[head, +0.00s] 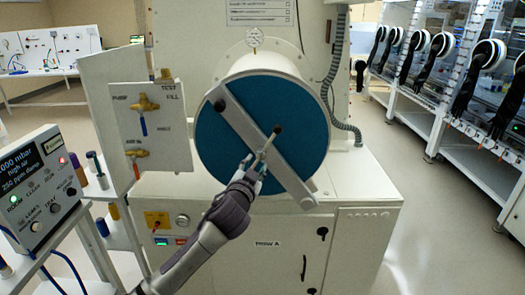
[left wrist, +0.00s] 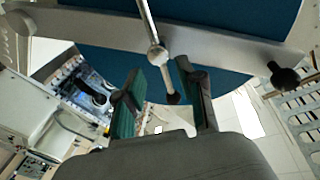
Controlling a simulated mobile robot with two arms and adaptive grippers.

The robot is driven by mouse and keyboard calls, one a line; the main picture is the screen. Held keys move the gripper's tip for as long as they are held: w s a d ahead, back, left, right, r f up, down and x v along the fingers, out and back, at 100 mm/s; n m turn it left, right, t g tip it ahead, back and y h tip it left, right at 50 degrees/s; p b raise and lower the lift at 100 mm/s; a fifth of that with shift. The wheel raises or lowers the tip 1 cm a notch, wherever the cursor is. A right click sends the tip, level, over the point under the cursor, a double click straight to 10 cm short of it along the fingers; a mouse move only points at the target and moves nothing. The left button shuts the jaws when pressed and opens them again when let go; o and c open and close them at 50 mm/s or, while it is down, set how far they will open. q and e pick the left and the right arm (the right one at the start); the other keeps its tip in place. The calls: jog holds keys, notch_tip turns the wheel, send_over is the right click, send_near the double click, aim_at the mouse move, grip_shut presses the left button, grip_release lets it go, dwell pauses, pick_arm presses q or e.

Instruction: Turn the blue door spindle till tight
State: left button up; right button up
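The round blue door (head: 225,150) closes the end of a white drum, and it also shows in the left wrist view (left wrist: 110,65). A grey bar (head: 237,117) crosses the door diagonally. The door spindle (left wrist: 157,54) sits at the bar's middle, with a thin metal cross handle (head: 270,141) that has dark end knobs. My left gripper (head: 255,164) is at the handle's lower part, just in front of the door. In the left wrist view its fingers (left wrist: 161,67) are apart, with the handle's lower arm and knob between them; contact cannot be told. My right gripper is not in view.
A valve panel (head: 142,122) stands left of the drum. A readout box (head: 40,187) and a bottle rack (head: 103,190) are at the front left. A cabinet (head: 350,235) is below the door. Gloveboxes (head: 440,60) line the right, with clear floor (head: 408,215) between.

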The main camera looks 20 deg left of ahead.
aim_at(261, 155)
pick_arm(q)
jog(key=w, duration=0.4)
jog(key=w+p, duration=0.1)
jog(key=w, duration=0.2)
jog(key=shift+w+a+f, duration=0.1)
jog(key=shift+w+a, duration=0.1)
jog(key=shift+w, duration=0.2)
grip_shut()
